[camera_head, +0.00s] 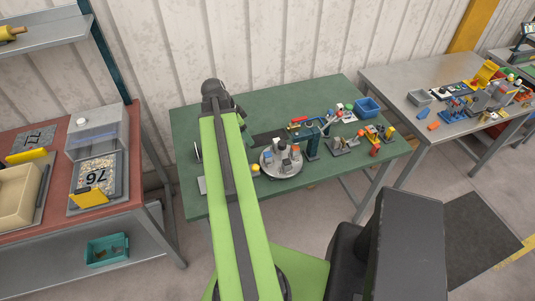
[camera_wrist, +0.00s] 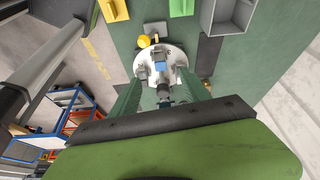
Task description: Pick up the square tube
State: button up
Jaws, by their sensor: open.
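My gripper (camera_wrist: 161,77) shows in the wrist view as two dark green fingers rising from a dark bar. It is open, with its fingers apart. Between and beyond them is a round grey plate (camera_wrist: 178,56) carrying several small grey parts and a blue-topped piece (camera_wrist: 160,66). In the head view the round plate (camera_head: 267,171) lies on the green table, right of my arm. I cannot tell which of the small parts is the square tube.
A yellow ball (camera_head: 255,168) is beside the plate. A teal post (camera_head: 312,146) and small fixtures stand to its right, with a blue bin (camera_head: 367,107) farther back. The green table's (camera_head: 190,125) back left is largely bare. Other benches flank it.

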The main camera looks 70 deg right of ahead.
jog(key=s+d+m, duration=0.1)
jog(key=s, duration=0.2)
jog(key=b, duration=1.2)
send_near(267, 154)
jog(key=x, duration=0.5)
jog(key=shift+s+f, duration=0.3)
jog(key=shift+f, duration=0.05)
jog(key=shift+s, duration=0.1)
jog(key=b+x, duration=0.2)
jog(key=x, duration=0.1)
jog(key=b+x, duration=0.1)
jog(key=b, duration=0.1)
jog(key=shift+w+d+f, duration=0.2)
jog(key=shift+w+f, duration=0.05)
jog(key=shift+f, duration=0.15)
jog(key=shift+s+d+f+b, duration=0.1)
jog(key=shift+s+f+b, duration=0.1)
jog(key=shift+f+b, duration=0.1)
jog(key=shift+r, duration=0.25)
grip_shut()
